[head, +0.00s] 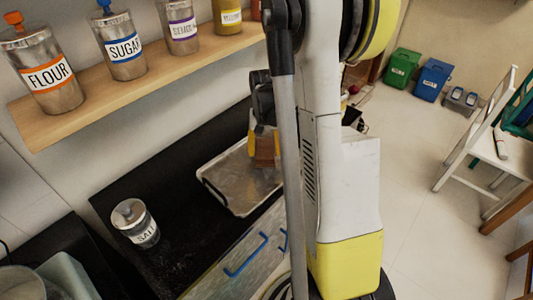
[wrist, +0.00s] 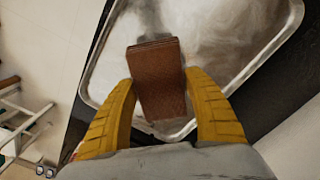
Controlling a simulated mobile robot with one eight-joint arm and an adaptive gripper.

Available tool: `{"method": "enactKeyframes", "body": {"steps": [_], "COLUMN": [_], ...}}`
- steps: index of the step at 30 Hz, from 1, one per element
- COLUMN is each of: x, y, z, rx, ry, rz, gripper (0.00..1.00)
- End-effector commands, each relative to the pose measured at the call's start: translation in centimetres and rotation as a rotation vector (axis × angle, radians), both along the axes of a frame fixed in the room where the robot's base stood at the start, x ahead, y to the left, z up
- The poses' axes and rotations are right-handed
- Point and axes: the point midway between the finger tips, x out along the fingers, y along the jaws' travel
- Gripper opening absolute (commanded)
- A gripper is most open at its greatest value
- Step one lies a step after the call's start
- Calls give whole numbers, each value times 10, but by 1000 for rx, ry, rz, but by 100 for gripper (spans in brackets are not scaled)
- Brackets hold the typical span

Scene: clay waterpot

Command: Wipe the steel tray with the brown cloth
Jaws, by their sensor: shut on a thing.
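The steel tray (head: 225,188) lies on the black counter in the head view, with whitish smears on its surface. It fills much of the upper wrist view (wrist: 215,28). My gripper (wrist: 162,112) has its two yellow fingers on either side of the brown cloth (wrist: 160,70), shut on it. The cloth looks like a folded, reddish-brown block. In the head view the cloth (head: 265,152) is over the tray's right part, partly behind my arm. I cannot tell if it touches the tray.
A salt canister (head: 136,222) stands on the black counter (head: 185,240), left of the tray. A wooden shelf (head: 130,84) with several labelled canisters hangs above. A white chair (head: 485,150) and green (head: 402,68) and blue (head: 433,78) bins stand on the floor at right.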

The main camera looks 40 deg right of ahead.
Motion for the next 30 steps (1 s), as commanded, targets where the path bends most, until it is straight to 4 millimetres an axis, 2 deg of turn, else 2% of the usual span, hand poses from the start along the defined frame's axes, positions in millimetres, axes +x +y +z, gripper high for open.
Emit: {"method": "enactKeyframes", "body": {"steps": [3, 12, 30], "x": [2, 7, 7], "y": [1, 2, 2], "z": [14, 38, 39], "rx": [0, 0, 0], "ry": [0, 0, 0], "rz": [2, 5, 5], "gripper": [27, 27, 27]}}
